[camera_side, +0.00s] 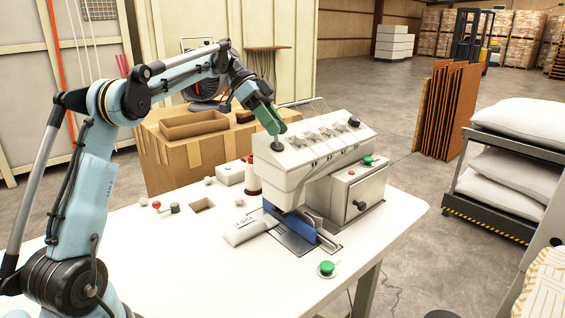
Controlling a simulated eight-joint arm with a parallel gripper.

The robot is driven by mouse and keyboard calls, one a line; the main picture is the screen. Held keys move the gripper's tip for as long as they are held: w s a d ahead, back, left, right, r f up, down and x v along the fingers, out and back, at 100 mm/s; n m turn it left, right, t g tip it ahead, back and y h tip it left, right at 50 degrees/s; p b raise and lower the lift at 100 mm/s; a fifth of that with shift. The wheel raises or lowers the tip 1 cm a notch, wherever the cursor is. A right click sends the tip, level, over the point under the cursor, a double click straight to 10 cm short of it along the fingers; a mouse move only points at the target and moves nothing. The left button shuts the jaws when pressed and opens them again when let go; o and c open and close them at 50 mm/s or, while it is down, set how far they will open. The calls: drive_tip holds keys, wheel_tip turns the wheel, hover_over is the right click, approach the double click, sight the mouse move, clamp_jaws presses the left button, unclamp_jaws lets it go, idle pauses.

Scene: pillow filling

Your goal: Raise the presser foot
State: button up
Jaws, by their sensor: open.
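A white sewing machine (300,165) stands on the white table, with a row of dials and knobs along its sloped top. The presser foot is too small to tell apart under the head. A blue part (302,224) and a metal plate (290,240) show there. A pale flat piece (245,229) lies at the left of the plate. My gripper (276,132) is open and points down at the left end of the machine's top, close to a dark knob (277,145). I cannot tell whether it touches the knob. Its fingers are hard to make out.
A green button (327,267) sits on the table (190,270) front. A small red-knobbed lever (156,205) and a red spool (252,180) stand left of the machine. Cardboard boxes (180,155) are behind. A cart with white pillows (510,165) stands right. The table's front left is clear.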

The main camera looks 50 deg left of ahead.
drive_tip(key=shift+r, duration=0.55)
wheel_tip(320, 180, up, 3)
drive_tip(key=shift+d+r, duration=0.1)
drive_tip(key=s+d+r, duration=0.3)
drive_tip(key=d+r, duration=0.3)
drive_tip(key=d, duration=0.5)
drive_tip(key=shift+r, duration=0.35)
drive_tip(key=shift+d, duration=0.1)
drive_tip(key=s+f+n+t+y, duration=0.1)
drive_tip(key=s+f+n+y, duration=0.2)
drive_tip(key=f, duration=0.4)
drive_tip(key=s+d+f+n+t+y, duration=0.1)
drive_tip(key=s+f+n+t+y, duration=0.1)
drive_tip(key=s+f, duration=0.4)
drive_tip(key=s+d+f+n+t+y, duration=0.1)
drive_tip(key=s+f+n+t+y, duration=0.1)
drive_tip(key=s+f+n, duration=0.3)
wheel_tip(320, 180, down, 5)
drive_tip(key=shift+s+d+r+y, duration=0.1)
drive_tip(key=shift+s+d+y, duration=0.1)
drive_tip(key=shift+y, duration=0.7)
